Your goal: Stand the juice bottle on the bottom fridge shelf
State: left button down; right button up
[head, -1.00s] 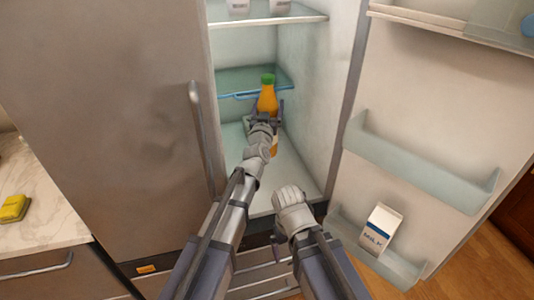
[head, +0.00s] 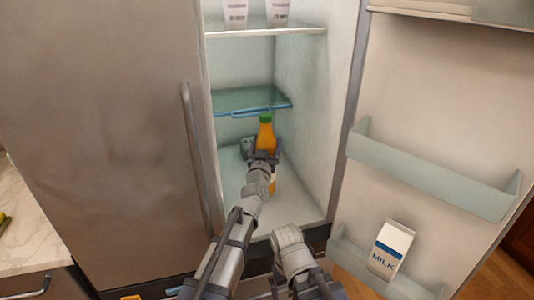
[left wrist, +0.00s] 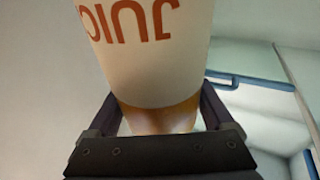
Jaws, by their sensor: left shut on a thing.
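The juice bottle (head: 265,136) is orange with a green cap and a white label, and stands upright inside the fridge, in front of the blue-edged glass shelf. My left gripper (head: 263,157) is shut on it around its middle. In the left wrist view the bottle's label (left wrist: 150,50) reads upside down, and the dark fingers (left wrist: 163,115) flank the orange body. The bottom fridge shelf (head: 295,204) is pale and bare around the bottle.
The glass shelf (head: 250,99) is above and behind the bottle. Two white tubs (head: 236,14) stand on the upper shelf (head: 265,32). The open door at right has bins, with a milk carton (head: 391,248) in the lower one. A closed door (head: 100,130) is at left.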

pick_arm(q)
jog(key=shift+f+b, duration=0.6)
jog(key=shift+f, duration=0.45)
pick_arm(e)
jog(key=shift+f, duration=1.05)
pick_arm(q)
jog(key=shift+f, duration=0.15)
grip_release()
pick_arm(e)
jog(key=shift+f, duration=0.1)
pick_arm(q)
jog(key=b+v, duration=0.2)
jog(key=v, duration=1)
pick_arm(e)
jog(key=shift+f, duration=0.75)
